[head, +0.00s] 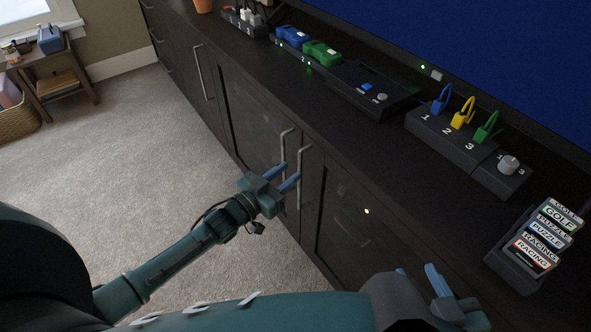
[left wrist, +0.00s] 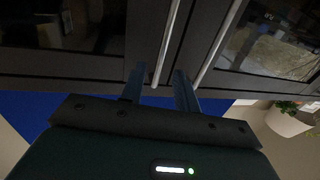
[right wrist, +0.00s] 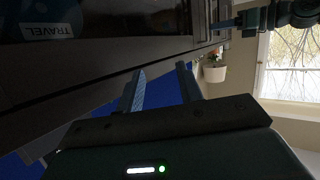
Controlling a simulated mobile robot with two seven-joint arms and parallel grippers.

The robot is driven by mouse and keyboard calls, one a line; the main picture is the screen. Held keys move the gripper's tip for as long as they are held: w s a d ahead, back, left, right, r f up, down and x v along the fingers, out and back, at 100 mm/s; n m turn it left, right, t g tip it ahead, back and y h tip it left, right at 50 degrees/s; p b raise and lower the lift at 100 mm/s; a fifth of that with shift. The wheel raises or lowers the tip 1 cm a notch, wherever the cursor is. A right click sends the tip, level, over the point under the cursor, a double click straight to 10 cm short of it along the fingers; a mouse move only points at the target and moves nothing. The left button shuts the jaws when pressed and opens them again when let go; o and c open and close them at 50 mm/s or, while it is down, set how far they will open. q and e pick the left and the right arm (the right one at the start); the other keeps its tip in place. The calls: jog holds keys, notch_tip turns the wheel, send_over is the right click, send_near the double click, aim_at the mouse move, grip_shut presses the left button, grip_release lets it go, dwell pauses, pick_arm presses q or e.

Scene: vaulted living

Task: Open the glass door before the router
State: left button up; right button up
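The dark cabinet has two adjoining glass doors with upright metal handles, the left handle (head: 286,140) and the right handle (head: 304,165). My left gripper (head: 285,174) is at these handles. In the left wrist view it (left wrist: 160,78) is open, with one handle bar (left wrist: 170,40) between its fingers and the other bar (left wrist: 220,40) outside them. The right glass door (head: 340,210) appears shut. I cannot make out a router for certain; a small orange light (head: 367,211) shows low on the cabinet front.
The cabinet top holds a numbered switch box (head: 450,140) with coloured plugs, a black console (head: 372,88), blue and green controllers (head: 320,53) and a game rack (head: 535,245). Carpet (head: 130,150) in front of the doors is clear. A small side table (head: 50,75) stands far left.

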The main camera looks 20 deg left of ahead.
aim_at(299, 165)
pick_arm(q)
jog(key=x, duration=0.3)
jog(key=shift+w+d+b, duration=0.15)
jog(key=shift+w+b, duration=0.15)
jog(key=shift+c, duration=0.5)
grip_shut()
